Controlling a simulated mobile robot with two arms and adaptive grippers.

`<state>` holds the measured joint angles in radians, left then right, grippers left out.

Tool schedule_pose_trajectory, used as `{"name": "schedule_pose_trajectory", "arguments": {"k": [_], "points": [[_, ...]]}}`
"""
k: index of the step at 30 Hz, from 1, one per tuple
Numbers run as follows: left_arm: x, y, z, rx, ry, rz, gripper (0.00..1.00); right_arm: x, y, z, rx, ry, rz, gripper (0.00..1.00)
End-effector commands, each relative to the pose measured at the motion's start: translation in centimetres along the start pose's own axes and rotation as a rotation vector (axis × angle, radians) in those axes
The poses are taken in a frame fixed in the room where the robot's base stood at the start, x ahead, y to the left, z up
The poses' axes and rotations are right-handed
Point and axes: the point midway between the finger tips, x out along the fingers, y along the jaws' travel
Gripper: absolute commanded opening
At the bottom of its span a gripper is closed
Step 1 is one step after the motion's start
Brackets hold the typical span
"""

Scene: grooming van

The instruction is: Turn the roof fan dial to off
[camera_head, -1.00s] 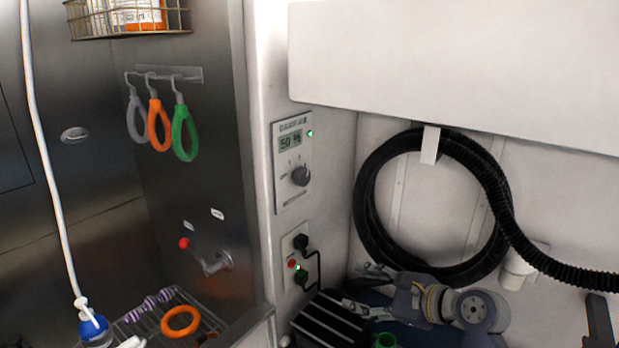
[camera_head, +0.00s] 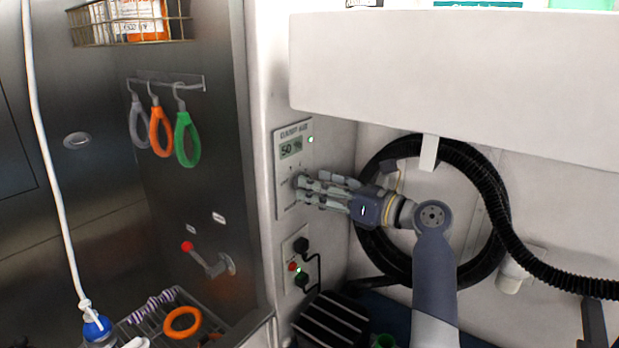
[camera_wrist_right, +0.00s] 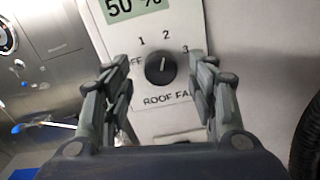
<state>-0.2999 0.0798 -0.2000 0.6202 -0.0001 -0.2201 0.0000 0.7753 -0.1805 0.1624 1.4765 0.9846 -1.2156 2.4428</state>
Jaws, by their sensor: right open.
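The roof fan dial is a dark round knob (camera_wrist_right: 160,68) on a white wall panel (camera_head: 283,206), labelled OFF, 1, 2, 3 and ROOF FAN. Its light pointer mark faces up, roughly toward 2. The panel display (camera_head: 291,149) reads 50 % beside a green light. My right gripper (camera_head: 298,189) is at the panel and hides most of the dial in the head view. In the wrist view its two open fingers (camera_wrist_right: 153,78) stand on either side of the knob, with gaps showing; I cannot tell how near the tips are to the panel. My left gripper is not in view.
Below the panel is an outlet (camera_head: 296,262) with plugs and a cable. A coiled black hose (camera_head: 485,262) hangs behind my right arm. A white cabinet (camera_head: 450,80) juts out above. Steel wall with hanging loops (camera_head: 187,140) is at left.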

Motion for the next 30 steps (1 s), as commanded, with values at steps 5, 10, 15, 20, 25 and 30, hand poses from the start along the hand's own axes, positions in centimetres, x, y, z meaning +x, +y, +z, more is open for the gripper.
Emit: {"name": "schedule_pose_trajectory", "arguments": {"k": [5,10,15,20,25,30], "points": [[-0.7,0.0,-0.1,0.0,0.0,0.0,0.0,2.1,0.0,0.1,0.0,0.001,-0.001,0.53],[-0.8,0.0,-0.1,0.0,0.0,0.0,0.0,2.8,-0.1,0.0,-0.001,0.001,-0.002,0.53],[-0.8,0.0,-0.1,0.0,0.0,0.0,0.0,2.8,-0.1,-0.1,-0.002,0.0,-0.002,0.53],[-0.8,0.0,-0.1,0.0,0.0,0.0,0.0,2.8,-0.1,-0.1,-0.002,0.0,-0.002,0.28],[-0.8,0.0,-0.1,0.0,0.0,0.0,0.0,2.8,-0.1,-0.1,-0.002,0.0,-0.002,0.1],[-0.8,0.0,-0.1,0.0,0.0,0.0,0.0,2.8,-0.1,0.0,-0.012,0.0,-0.003,0.1]]}}
